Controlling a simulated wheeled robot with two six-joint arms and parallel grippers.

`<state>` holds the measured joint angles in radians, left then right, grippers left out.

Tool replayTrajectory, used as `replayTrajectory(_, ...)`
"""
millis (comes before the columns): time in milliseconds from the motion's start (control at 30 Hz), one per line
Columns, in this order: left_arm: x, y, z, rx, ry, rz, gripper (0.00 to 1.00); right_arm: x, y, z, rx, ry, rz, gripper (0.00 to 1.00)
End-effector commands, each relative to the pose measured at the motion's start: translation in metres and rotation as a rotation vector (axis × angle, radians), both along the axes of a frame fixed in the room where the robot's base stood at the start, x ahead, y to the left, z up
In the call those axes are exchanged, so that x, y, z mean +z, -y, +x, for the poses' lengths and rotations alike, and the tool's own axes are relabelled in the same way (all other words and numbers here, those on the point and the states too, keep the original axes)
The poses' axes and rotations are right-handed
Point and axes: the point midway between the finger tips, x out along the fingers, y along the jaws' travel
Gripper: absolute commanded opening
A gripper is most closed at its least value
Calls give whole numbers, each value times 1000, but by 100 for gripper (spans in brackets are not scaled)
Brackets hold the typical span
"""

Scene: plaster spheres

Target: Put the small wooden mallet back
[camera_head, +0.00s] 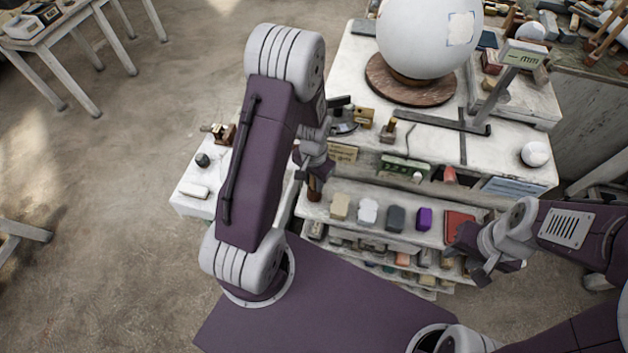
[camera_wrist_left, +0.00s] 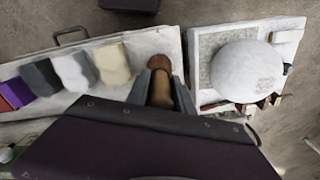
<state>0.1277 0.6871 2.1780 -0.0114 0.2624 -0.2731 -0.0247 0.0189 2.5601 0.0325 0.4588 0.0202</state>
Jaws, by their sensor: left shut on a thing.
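My left gripper (camera_head: 312,172) is over the left end of the upper drawer-like shelf, left of the cream block. It is shut on a brown wooden piece, which looks like the small wooden mallet (camera_head: 314,190). In the left wrist view the mallet (camera_wrist_left: 160,64) stands between the two grey fingers (camera_wrist_left: 161,88), with its rounded reddish-brown end outward and a lighter brown part nearer my wrist. Whether it touches the shelf I cannot tell. My right gripper (camera_head: 472,262) is at the right end of the shelves, its fingers apart and nothing seen between them.
The shelf (camera_head: 383,232) holds a cream block (camera_head: 340,206), a pale grey block (camera_head: 368,211), a dark grey block (camera_head: 395,218), a purple block (camera_head: 424,218) and a red pad (camera_head: 458,224). A big white sphere (camera_head: 428,38) stands on a round wooden base (camera_head: 408,90) behind.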

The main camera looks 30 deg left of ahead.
Motion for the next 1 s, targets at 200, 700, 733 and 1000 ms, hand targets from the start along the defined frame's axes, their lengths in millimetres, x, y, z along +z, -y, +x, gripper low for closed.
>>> replayTrajectory(200,-9,0,1,0,2,1,0,2,0,0,0,0,0,36)
replayTrajectory(700,-12,0,1,0,1,0,50,0,0,0,0,0,0,36)
replayTrajectory(733,-12,0,1,0,1,0,50,0,0,0,0,0,0,36)
replayTrajectory(1000,7,0,2,0,7,1,50,-2,0,0,0,0,0,36)
